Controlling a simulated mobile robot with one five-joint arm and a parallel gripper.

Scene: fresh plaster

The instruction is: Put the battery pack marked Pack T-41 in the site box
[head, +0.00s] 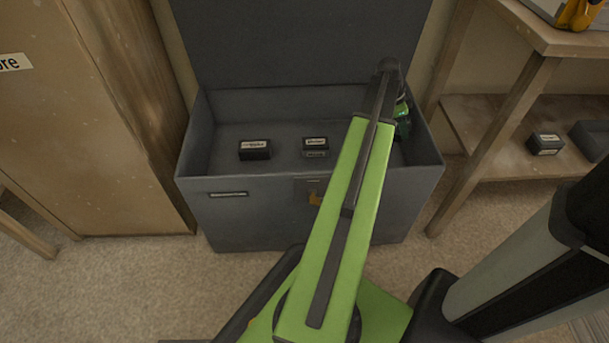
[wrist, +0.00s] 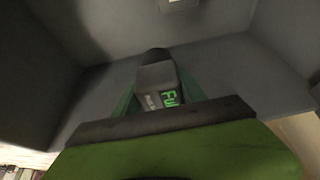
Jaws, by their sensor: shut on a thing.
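The site box (head: 300,192) is a grey open-topped bin with its lid raised at the back. My gripper (head: 402,118) is inside the right end of the box, partly hidden by my arm.
Small dark labelled packs sit on the box floor, one at left (head: 254,150) and one or two near the middle (head: 316,147). Another dark pack (head: 545,144) and a grey container (head: 592,138) stand on the right shelf. A wooden cabinet (head: 100,110) flanks the box's left.

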